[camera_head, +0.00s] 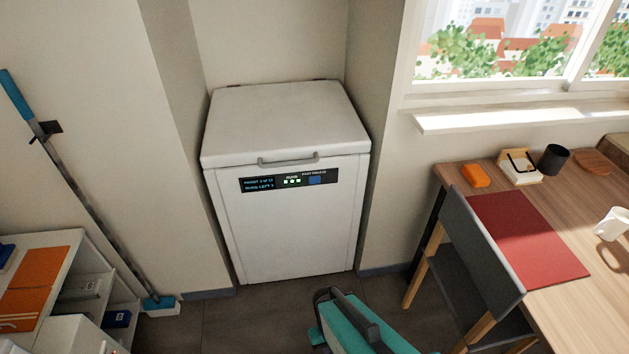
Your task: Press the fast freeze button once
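A white chest freezer (283,225) stands in a wall recess with its lid (285,115) shut. A dark control panel (332,177) is set in the upper part of its front, below the grey lid handle (288,161). The fast freeze button (314,180) is a blue square on the panel's right half, under a small white label. To its left are several small green lights (292,181) and a display (258,184) with blue text, too small to read surely. I cannot make out my gripper; nothing touches the panel.
Dark floor (260,315) lies before the freezer. A grey chair (470,250) and wooden desk (560,190) stand right. A broom (85,195) leans left, beside a white shelf unit (100,290). A teal and black shape at bottom centre may be mine.

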